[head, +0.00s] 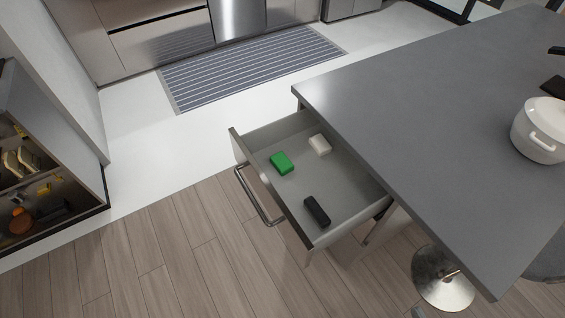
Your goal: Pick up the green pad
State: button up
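The green pad (282,163) is a small bright green block. It lies flat inside the open drawer (345,195), near the drawer's front and left side in the head view. It touches neither of the other items in the drawer. My gripper is not in the head view.
A white block (320,145) and a black object (316,211) also lie in the drawer. The drawer's handle (259,196) faces left. The grey countertop (440,120) overhangs the drawer's right side and bears a white pot (541,130). A stool (443,278) stands lower right. Wooden floor is clear at lower left.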

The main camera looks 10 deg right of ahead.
aim_at(280, 161)
jog(key=u, duration=3.5)
jog(key=z, duration=3.4)
jog(key=i+j+z, duration=0.15)
jog(key=i+j, duration=0.95)
jog(key=j, duration=0.1)
